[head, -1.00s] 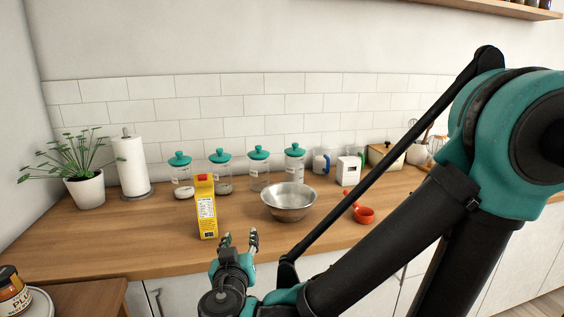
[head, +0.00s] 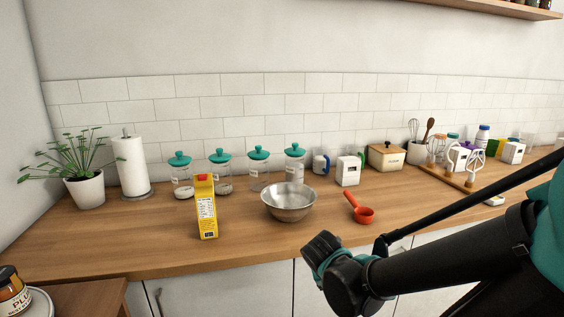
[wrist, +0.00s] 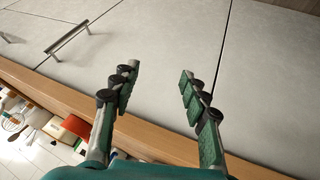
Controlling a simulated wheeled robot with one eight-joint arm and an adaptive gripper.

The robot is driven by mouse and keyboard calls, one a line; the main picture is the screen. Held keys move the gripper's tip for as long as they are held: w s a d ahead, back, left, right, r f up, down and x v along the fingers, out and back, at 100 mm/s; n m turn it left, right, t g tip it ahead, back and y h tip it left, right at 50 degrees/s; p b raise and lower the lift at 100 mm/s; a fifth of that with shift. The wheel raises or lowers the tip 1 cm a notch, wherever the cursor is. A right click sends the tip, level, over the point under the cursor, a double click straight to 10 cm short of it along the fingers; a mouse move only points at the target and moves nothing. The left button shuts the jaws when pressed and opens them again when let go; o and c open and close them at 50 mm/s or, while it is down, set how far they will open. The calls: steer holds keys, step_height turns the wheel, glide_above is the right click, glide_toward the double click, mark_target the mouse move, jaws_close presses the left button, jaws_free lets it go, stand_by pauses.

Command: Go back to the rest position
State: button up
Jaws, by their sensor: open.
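My gripper (wrist: 157,90) shows in the wrist view with its two green-padded fingers spread wide and nothing between them. Pale cabinet fronts (wrist: 165,45) fill the view beyond the fingertips. The counter's wooden edge (wrist: 150,138) runs behind the fingers. In the head view my dark and teal arm reaches in from the lower right, in front of the counter. The fingers themselves do not show there.
On the counter (head: 130,240) stand a yellow carton (head: 206,208), a metal bowl (head: 289,203), a red measuring cup (head: 362,213), several teal-lidded jars (head: 259,168), a paper roll (head: 131,167) and a potted plant (head: 86,185). A jar (head: 12,290) is at lower left.

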steer(key=shift+s+d+f+m+g+y, duration=0.25)
steer(key=shift+s+d+f+y, duration=0.25)
steer(key=shift+d, duration=0.2)
steer(key=shift+s+d+f+m+g+y, duration=0.15)
steer(key=shift+s+d+f+g+y, duration=0.2)
steer(key=shift+s+d+y, duration=0.3)
steer(key=shift+s+d+f+m+g+y, duration=0.2)
steer(key=shift+s+d+f+y, duration=0.25)
steer(key=shift+d, duration=0.3)
